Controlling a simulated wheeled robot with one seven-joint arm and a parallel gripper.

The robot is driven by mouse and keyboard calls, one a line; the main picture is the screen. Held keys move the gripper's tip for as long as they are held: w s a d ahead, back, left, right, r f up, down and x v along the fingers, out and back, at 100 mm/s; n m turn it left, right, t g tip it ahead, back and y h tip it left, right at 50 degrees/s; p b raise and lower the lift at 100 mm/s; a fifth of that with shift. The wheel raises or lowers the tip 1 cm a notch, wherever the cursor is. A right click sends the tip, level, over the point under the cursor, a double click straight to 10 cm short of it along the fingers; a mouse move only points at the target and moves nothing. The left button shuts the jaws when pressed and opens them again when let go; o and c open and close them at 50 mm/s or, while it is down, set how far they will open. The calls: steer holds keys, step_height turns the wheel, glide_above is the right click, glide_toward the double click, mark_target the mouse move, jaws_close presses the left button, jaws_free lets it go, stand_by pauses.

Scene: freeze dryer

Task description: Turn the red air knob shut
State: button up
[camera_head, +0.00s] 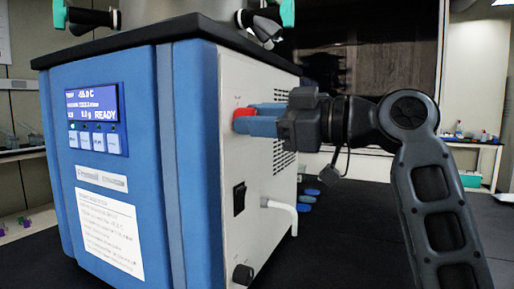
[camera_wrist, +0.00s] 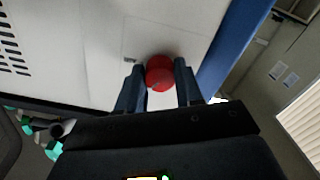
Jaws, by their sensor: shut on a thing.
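The red air knob (camera_wrist: 160,73) is on the white side panel of the freeze dryer, near its upper front edge. In the head view the knob (camera_head: 241,113) shows as a small red patch beyond the blue fingers. My gripper (camera_head: 248,118) reaches in from the right at the panel. In the wrist view my gripper's two fingers (camera_wrist: 159,80) stand on either side of the knob and are shut on it. The freeze dryer (camera_head: 120,160) has a blue front with a lit display reading READY. I cannot tell the knob's turn angle.
Vent slots lie behind my gripper. Black valves with green handles (camera_head: 287,12) stand on top. The dark bench (camera_head: 350,235) is clear at right.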

steer(key=shift+f+n+b, duration=0.1)
steer(key=shift+n+b, duration=2.85)
steer(key=shift+n, duration=0.15)
steer(key=o, duration=1)
steer(key=shift+o, duration=0.2)
steer(key=shift+d, duration=0.1)
steer(key=v, duration=0.7)
steer(key=shift+d, duration=0.3)
steer(key=shift+s, duration=0.1)
